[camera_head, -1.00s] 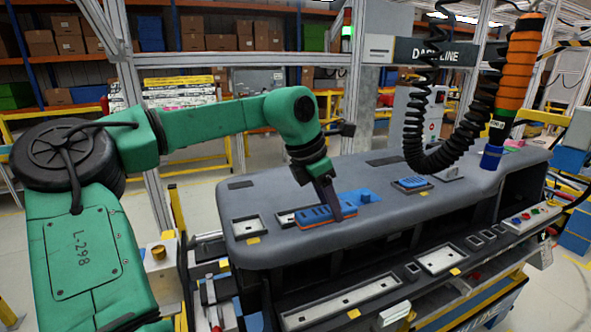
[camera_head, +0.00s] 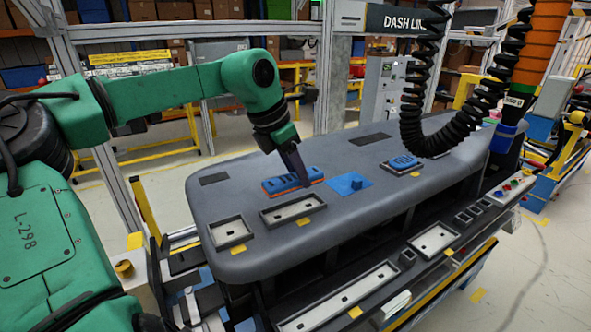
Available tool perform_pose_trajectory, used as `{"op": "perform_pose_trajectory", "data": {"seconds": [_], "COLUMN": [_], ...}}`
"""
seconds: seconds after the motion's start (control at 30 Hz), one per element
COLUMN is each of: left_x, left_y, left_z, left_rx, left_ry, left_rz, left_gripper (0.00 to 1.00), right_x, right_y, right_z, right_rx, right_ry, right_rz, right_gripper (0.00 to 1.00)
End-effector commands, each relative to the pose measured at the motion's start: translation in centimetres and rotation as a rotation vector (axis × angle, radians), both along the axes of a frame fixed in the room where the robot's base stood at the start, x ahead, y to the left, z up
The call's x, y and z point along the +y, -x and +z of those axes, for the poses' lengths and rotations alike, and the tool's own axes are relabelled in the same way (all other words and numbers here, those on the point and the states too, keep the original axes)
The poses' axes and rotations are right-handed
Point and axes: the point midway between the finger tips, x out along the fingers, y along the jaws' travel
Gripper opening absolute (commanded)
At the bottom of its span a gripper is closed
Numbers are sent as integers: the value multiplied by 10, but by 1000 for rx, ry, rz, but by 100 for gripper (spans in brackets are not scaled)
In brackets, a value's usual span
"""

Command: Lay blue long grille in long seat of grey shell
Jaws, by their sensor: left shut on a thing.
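The blue long grille (camera_head: 284,184) has an orange lower edge and several dark slots. My left gripper (camera_head: 303,184) is shut on it near its right end. The grille is at the top of the grey shell (camera_head: 235,190), just behind the long seat; I cannot tell whether it touches the surface. The long seat (camera_head: 292,210) is a pale, empty rectangular recess with a dark rim and a yellow tag in front. The grille lies roughly parallel to it. My right gripper is not in view.
A shorter empty seat (camera_head: 229,232) is at left. A blue plate with a knob (camera_head: 349,184) and a smaller blue grille (camera_head: 402,164) sit to the right. A black coiled hose (camera_head: 410,115) hangs over the shell's right part. Empty trays (camera_head: 338,305) line the front ledge.

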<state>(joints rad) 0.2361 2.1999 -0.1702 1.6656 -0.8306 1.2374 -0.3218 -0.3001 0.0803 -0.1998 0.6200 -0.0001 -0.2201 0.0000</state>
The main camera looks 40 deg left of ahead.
Motion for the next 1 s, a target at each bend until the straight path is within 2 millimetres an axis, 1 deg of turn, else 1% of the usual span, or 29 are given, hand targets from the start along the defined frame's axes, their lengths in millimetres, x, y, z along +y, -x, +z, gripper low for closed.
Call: {"op": "perform_pose_trajectory", "data": {"seconds": [0.03, 0.3, 0.6, 0.73, 0.97, 1.0], "left_x": [0, 0, 0, 0, 0, 0], "left_y": [-1, -1, -1, -1, -1, -1], "left_z": [0, -28, -56, -60, -60, -60], "left_rx": [-1, 0, -1, -1, 0, 0], "left_ry": [2, 2, 1, 1, 1, 1], "left_rz": [-2, -1, 0, -1, 0, 0], "left_gripper": [0, 0, 0, 0, 0, 56], "right_x": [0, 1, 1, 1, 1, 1], "right_y": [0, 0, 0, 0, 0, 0], "right_z": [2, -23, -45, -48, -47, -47], "right_rx": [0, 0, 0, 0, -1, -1], "right_ry": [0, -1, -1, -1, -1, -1], "right_rz": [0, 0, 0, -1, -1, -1], "right_gripper": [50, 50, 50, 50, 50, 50]}}
